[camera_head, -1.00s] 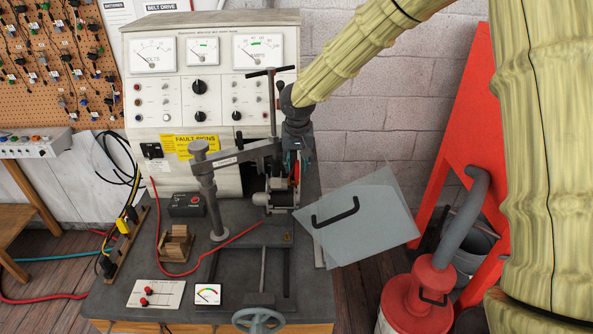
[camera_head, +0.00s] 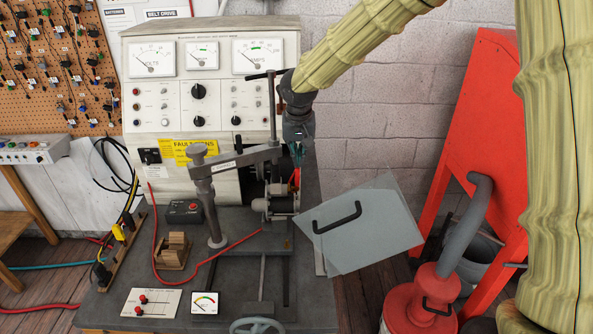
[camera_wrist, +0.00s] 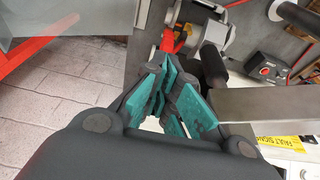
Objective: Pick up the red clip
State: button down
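The red clip (camera_head: 295,178) shows at the right end of the alternator (camera_head: 282,203) on the bench. It also shows in the wrist view (camera_wrist: 171,41) just beyond my fingertips, against the grey metal housing. My gripper (camera_head: 297,158) points down from above, over the clip, beside the clamp post. In the wrist view its teal-padded fingers (camera_wrist: 164,66) draw close together toward the tips, near the clip. The fingers hide the clip's near part, so I cannot tell whether they grip it or stop short of it.
The tester panel (camera_head: 165,105) stands behind, close to my gripper. The clamp arm (camera_head: 232,161) and its post (camera_head: 209,205) are just left. A clear shield with a black handle (camera_head: 337,216) is at right. A red-button box (camera_head: 186,212) stands on the bench.

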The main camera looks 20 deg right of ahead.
jog(key=b+v, duration=0.1)
jog(key=v, duration=0.2)
jog(key=shift+w+d+r, duration=0.1)
jog(key=shift+r, duration=0.2)
jog(key=s+d+b, duration=0.4)
jog(key=s+d, duration=0.7)
jog(key=s, duration=0.5)
jog(key=shift+f, duration=0.15)
jog(key=shift+c, duration=2.2)
grip_release()
